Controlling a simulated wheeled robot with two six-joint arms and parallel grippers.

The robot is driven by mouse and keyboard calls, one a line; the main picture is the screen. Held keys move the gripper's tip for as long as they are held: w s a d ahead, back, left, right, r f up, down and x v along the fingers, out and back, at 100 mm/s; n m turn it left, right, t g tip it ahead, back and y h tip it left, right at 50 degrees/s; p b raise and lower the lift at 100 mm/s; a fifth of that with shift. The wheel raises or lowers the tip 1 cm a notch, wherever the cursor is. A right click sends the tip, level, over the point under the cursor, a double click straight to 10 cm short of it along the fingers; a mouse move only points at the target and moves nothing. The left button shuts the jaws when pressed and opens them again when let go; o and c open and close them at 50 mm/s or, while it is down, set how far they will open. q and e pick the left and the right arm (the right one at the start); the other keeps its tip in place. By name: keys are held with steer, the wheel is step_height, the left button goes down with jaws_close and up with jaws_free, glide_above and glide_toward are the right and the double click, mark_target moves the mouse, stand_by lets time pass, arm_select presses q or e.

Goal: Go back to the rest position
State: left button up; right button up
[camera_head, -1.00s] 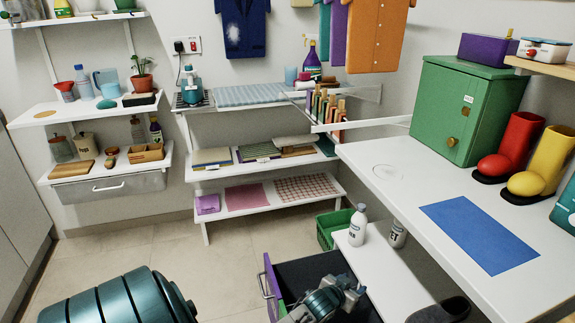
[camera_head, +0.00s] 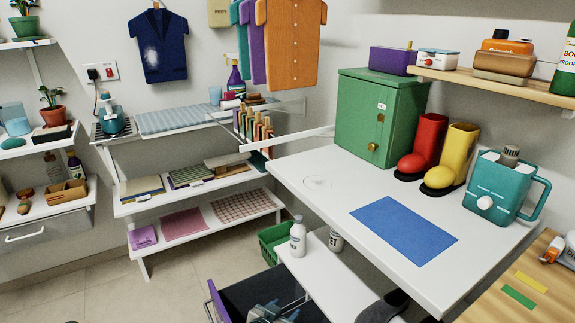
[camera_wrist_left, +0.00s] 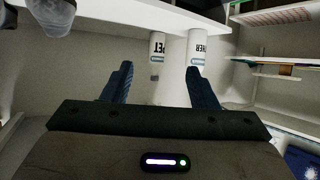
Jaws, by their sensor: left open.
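My left gripper (camera_head: 272,312) shows at the bottom edge of the head view, partly cut off, over the dark open drawer (camera_head: 247,290). In the left wrist view its two blue fingers (camera_wrist_left: 159,82) stand apart with nothing between them. A white bottle (camera_head: 298,237) stands upright on the low white shelf (camera_head: 335,285). A second white bottle (camera_head: 336,240) is partly hidden by the worktop edge. Both bottles (camera_wrist_left: 198,48) (camera_wrist_left: 157,50) appear beyond the fingertips in the wrist view, apart from them. My right gripper is not in view.
A white worktop (camera_head: 330,165) holds a green cabinet (camera_head: 380,118), red and yellow boots (camera_head: 453,155), a blue mat (camera_head: 403,230) and a teal jug (camera_head: 500,188). A green crate (camera_head: 272,240) sits behind the drawer. Floor (camera_head: 110,285) at lower left is clear.

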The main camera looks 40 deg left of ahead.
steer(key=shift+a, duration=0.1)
